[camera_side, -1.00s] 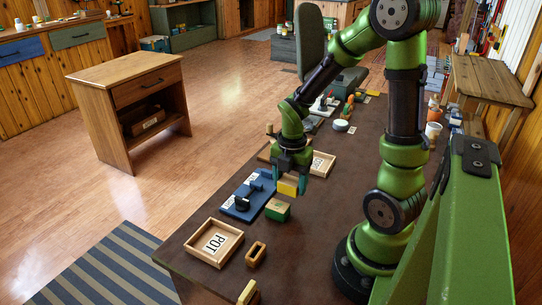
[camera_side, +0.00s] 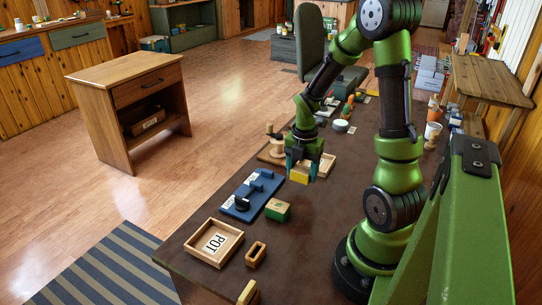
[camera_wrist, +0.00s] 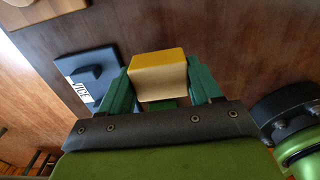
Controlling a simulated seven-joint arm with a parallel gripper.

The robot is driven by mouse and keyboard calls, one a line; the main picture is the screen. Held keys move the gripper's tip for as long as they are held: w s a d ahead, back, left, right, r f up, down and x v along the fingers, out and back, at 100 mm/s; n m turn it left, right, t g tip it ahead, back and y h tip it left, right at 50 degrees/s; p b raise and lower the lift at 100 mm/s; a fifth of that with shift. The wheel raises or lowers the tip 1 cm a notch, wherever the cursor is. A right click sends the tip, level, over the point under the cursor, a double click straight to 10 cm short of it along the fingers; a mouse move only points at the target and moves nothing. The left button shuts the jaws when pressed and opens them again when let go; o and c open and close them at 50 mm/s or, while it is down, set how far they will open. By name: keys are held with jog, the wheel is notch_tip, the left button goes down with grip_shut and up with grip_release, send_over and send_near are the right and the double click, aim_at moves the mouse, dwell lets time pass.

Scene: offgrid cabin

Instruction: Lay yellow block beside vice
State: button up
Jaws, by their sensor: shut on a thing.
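My gripper (camera_side: 301,173) is shut on the yellow block (camera_side: 299,178), seemingly above the dark table. In the wrist view, the yellow block (camera_wrist: 158,76) sits between the green fingers of my gripper (camera_wrist: 162,86). The exact height of the block is hard to tell.
A shallow wooden tray marked POT (camera_side: 238,240) and a small wooden box (camera_side: 256,254) are nearer the camera. Another wooden tray (camera_side: 328,166) is behind my gripper. Bare table (camera_side: 325,220) lies to the right.

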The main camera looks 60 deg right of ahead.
aim_at(301, 181)
jog(key=shift+f, duration=2)
jog(key=shift+f, duration=0.1)
jog(key=o, duration=1)
jog(key=shift+o, duration=0.2)
